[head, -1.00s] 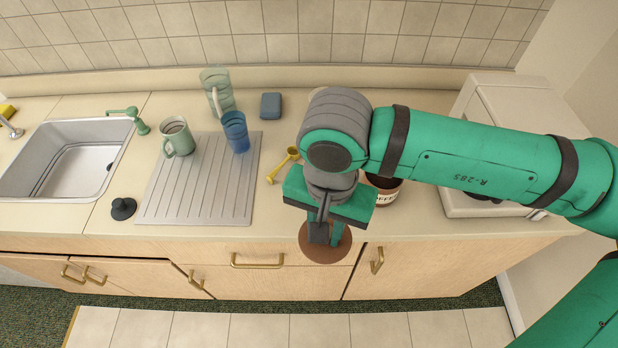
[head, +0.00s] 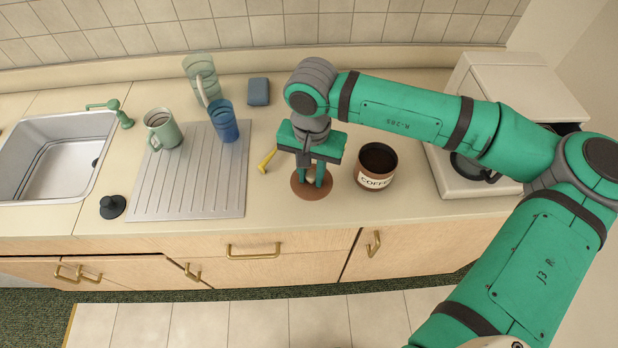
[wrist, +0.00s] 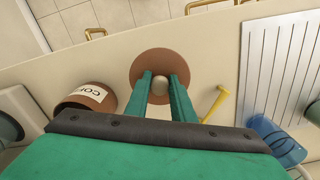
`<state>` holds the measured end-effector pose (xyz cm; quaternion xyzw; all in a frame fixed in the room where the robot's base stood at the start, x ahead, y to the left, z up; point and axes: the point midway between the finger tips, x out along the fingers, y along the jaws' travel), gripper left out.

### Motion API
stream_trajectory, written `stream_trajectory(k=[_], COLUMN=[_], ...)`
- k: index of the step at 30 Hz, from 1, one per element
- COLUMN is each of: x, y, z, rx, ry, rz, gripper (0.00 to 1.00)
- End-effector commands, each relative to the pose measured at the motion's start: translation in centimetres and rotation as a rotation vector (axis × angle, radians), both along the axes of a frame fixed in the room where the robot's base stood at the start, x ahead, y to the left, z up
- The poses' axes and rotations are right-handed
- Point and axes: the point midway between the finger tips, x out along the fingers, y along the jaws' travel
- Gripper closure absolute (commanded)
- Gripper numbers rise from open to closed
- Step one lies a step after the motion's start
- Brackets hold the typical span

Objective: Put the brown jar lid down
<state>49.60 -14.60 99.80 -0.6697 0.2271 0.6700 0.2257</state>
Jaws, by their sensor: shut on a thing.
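My gripper (head: 311,178) points down and is shut on the lid's knob. I cannot tell whether the lid touches the counter. The brown coffee jar (head: 376,166) stands open to the right of my gripper, with dark contents showing.
A yellow scoop (head: 267,159) lies just left of my gripper. A grooved drainboard (head: 190,190) holds a green mug (head: 163,130) and a blue cup (head: 224,122). A white appliance (head: 500,80) stands at the right. Bare counter lies in front of the jar.

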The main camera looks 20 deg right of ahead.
Motion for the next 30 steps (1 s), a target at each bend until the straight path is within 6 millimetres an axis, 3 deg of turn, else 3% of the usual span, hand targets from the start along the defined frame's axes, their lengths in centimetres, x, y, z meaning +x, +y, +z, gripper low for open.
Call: stream_trajectory(k=[8,15,29,30], x=[1.2,1.5,1.4,1.4], y=[-0.1,0.0,-0.1,-0.1], z=[-1.5,-4.5,-5.2,-5.1], rx=[0.001,0.001,0.0,0.0], ry=[0.0,0.001,0.0,0.0], rz=[0.004,0.007,0.005,0.005], gripper=[0.99,0.99,0.99,0.68])
